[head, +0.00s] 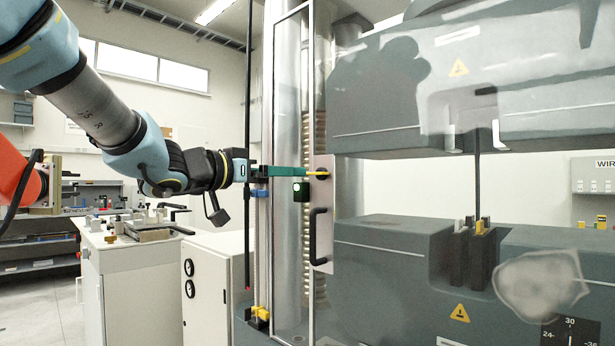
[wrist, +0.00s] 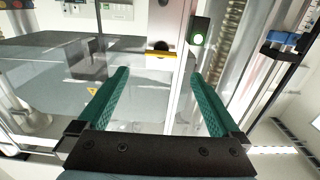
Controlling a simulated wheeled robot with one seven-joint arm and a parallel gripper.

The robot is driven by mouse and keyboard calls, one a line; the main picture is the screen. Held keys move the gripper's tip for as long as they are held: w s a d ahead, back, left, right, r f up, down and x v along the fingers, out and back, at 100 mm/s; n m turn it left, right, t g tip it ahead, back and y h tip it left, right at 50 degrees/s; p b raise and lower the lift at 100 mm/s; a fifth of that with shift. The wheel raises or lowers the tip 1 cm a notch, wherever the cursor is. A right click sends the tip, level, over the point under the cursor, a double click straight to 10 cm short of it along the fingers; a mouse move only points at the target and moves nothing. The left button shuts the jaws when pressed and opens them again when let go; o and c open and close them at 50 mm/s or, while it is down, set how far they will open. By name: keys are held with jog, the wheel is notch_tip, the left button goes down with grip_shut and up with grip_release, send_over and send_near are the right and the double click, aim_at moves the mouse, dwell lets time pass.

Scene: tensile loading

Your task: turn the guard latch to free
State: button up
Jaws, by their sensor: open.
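The guard latch (head: 322,174) is a yellow lever on a dark round hub, set on a pale metal plate (head: 322,215) at the edge of the clear guard door. The lever lies about level. In the wrist view the latch (wrist: 162,54) shows beyond the fingertips, roughly midway between them. My gripper (head: 296,172) has green fingers and points at the latch from the left in the head view. In the wrist view my gripper (wrist: 160,73) is open, with nothing between its fingers. The exact gap between fingertips and lever is hard to tell.
A small box with a lit green lamp (head: 301,191) sits close to the latch; it is at upper right in the wrist view (wrist: 198,39). A black door handle (head: 318,237) stands out below. The grey testing machine (head: 380,270) fills the right side.

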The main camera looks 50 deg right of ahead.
aim_at(308, 174)
jog(key=d+p, duration=0.1)
jog(key=d, duration=0.7)
jog(key=shift+s+d+p, duration=0.2)
jog(key=shift+d+p, duration=0.1)
jog(key=shift+d, duration=0.1)
jog(key=shift+c, duration=0.2)
jog(key=c, duration=1.3)
jog(key=shift+o, duration=0.2)
jog(key=shift+m+b, duration=4.9)
jog(key=shift+m, duration=4)
